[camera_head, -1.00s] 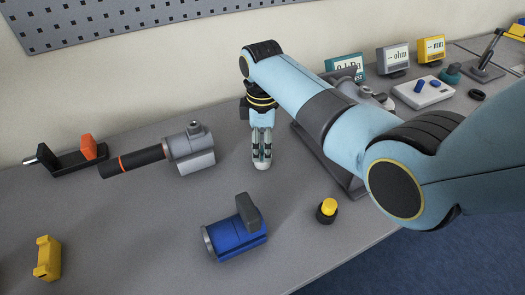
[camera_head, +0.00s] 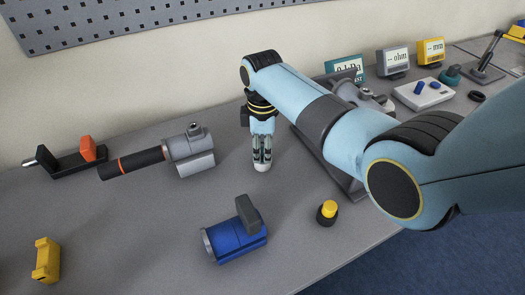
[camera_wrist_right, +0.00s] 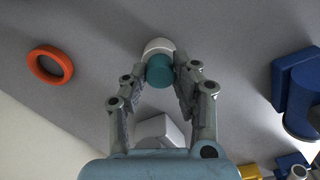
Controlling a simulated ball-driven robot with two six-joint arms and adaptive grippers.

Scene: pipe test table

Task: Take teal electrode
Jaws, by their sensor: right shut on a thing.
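The teal electrode (camera_wrist_right: 159,71) shows in the right wrist view as a small teal cylinder between my right fingertips, with a pale rounded part just beyond it. My right gripper (camera_wrist_right: 160,84) is shut on the electrode, with one finger on each side. In the head view my right gripper (camera_head: 262,160) points down over the middle of the table, and a pale tip shows at its lower end. The teal part is mostly hidden by the fingers there. My left gripper is not in view.
A grey clamp with a black handle (camera_head: 190,152) lies left of the gripper. A blue cylindrical part (camera_head: 234,240) and a yellow-topped button (camera_head: 327,210) are in front. A grey device (camera_head: 362,97) stands behind my arm. An orange ring (camera_wrist_right: 50,64) shows in the wrist view.

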